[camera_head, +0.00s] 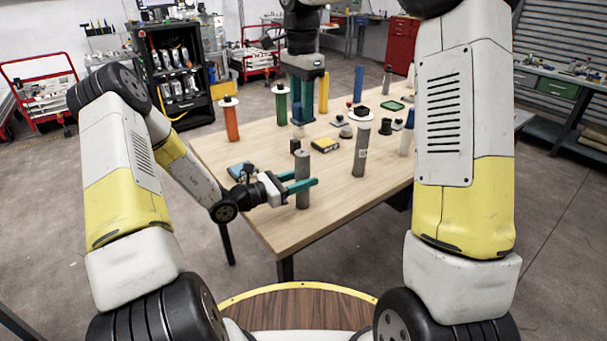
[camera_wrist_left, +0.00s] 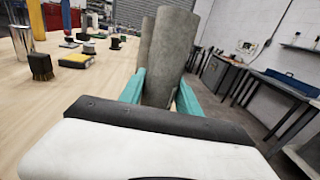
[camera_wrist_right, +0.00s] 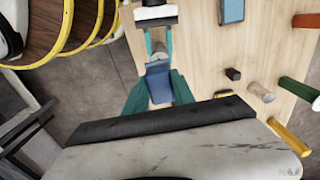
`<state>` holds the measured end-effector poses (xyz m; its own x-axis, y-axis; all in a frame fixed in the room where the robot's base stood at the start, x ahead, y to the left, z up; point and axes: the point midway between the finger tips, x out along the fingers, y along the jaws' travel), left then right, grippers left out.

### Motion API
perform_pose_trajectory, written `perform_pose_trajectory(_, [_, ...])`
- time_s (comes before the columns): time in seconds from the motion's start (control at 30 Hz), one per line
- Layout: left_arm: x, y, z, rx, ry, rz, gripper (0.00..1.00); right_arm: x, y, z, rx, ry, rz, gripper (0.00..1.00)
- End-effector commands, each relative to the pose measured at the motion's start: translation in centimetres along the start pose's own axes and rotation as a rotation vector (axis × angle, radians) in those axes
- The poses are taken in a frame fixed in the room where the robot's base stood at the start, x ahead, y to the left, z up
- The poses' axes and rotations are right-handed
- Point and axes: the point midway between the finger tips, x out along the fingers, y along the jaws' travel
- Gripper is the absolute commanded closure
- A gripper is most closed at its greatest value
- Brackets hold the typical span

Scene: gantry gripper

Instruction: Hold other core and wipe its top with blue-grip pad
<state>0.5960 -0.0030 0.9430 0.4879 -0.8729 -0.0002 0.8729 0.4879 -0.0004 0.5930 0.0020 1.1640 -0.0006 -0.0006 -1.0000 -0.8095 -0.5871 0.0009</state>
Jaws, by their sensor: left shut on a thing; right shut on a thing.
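My left gripper (camera_head: 302,188) is shut on a grey cylindrical core (camera_head: 303,166), which stands upright near the table's front edge. In the left wrist view the core (camera_wrist_left: 172,52) is between the teal fingers (camera_wrist_left: 160,92). My right gripper (camera_head: 300,98) points down over the table, beyond the held core in the head view. In the right wrist view its fingers (camera_wrist_right: 158,92) are shut on the blue-grip pad (camera_wrist_right: 158,84). The pad's underside is hidden, and I cannot tell whether it touches anything. A second grey core (camera_head: 361,150) stands upright to the right.
Orange (camera_head: 231,122), green (camera_head: 281,106), yellow (camera_head: 323,94) and blue (camera_head: 358,84) tubes stand farther back. A blue flat item (camera_head: 238,170) lies left. The front right tabletop is clear.

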Motion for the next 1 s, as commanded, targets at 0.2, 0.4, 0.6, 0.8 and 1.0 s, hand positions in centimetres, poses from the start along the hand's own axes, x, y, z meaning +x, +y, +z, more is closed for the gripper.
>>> perform_pose_trajectory(0.2, [0.0,0.0,0.0,0.000,0.000,0.001,1.00,0.1,0.0,0.5,-0.002,0.001,0.001,1.00])
perform_pose_trajectory(0.4, [0.0,0.0,0.0,0.000,0.000,0.001,1.00,0.8,0.1,2.5,-0.003,0.002,0.001,1.00])
perform_pose_trajectory(0.6, [0.0,0.0,0.0,0.000,0.000,0.001,1.00,1.4,0.1,2.9,0.001,0.000,0.001,1.00])
perform_pose_trajectory(0.8, [0.0,0.0,0.0,0.000,0.000,0.001,1.00,2.9,0.1,2.9,0.000,0.000,0.002,1.00])
perform_pose_trajectory(1.0, [0.0,0.0,0.0,0.000,-0.001,0.001,1.00,4.7,0.1,2.9,0.001,-0.001,0.002,1.00])
